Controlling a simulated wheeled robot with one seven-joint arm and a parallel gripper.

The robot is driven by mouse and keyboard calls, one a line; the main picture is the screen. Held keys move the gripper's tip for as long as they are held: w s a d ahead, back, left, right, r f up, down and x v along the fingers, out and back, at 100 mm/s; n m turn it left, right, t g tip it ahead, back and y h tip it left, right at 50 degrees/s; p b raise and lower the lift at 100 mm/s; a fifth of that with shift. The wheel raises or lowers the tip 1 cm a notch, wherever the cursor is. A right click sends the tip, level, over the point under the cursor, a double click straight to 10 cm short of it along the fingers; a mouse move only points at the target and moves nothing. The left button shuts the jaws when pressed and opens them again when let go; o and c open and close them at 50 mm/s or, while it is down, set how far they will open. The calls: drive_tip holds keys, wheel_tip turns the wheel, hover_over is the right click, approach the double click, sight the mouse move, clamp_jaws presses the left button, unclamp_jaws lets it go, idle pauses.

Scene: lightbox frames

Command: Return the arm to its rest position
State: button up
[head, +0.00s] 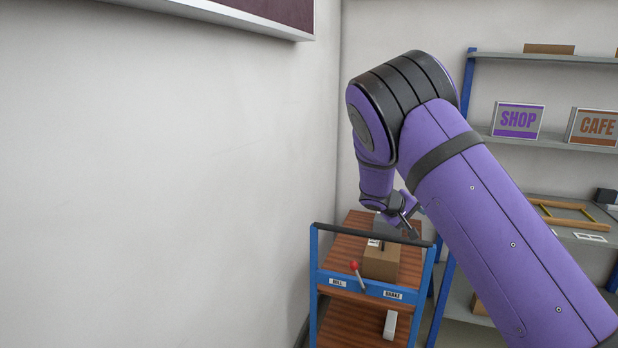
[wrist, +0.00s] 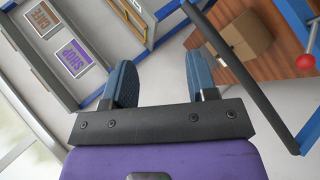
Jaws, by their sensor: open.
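My purple arm (head: 480,200) reaches from the lower right of the head view, bends at a dark elbow joint, and drops toward the cart. My gripper (head: 408,228) is small there, above the cart's top and close to its dark handle bar. In the wrist view my gripper (wrist: 160,85) shows two blue-grey fingers spread wide apart with nothing between them. Beyond the fingers is bare pale floor. The gripper's exact gap from the cart is hard to tell.
A blue-framed cart (head: 372,288) with wooden decks stands below, carrying a cardboard box (head: 381,262) and a red-knobbed lever (head: 355,267). Shelving at right holds SHOP (head: 518,120) and CAFE (head: 597,126) signs. A bare wall (head: 170,180) fills the left; a framed panel (head: 270,12) hangs above.

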drive_tip(key=s+d+r+m+g+y, duration=0.15)
drive_tip(key=s+r+y, duration=0.25)
drive_tip(key=s+r, duration=0.7)
drive_tip(key=s+d+r+m+y, duration=0.25)
drive_tip(key=s+r, duration=0.55)
drive_tip(key=s, duration=0.6)
drive_tip(key=s+a+r+t+y, duration=0.1)
drive_tip(key=s+a, duration=0.1)
drive_tip(key=s, duration=0.9)
drive_tip(key=s+a+r+n+t+y, duration=0.1)
drive_tip(key=s+r+y, duration=0.1)
drive_tip(key=s, duration=1)
drive_tip(key=shift+s+a, duration=0.15)
drive_tip(key=shift+a, duration=0.25)
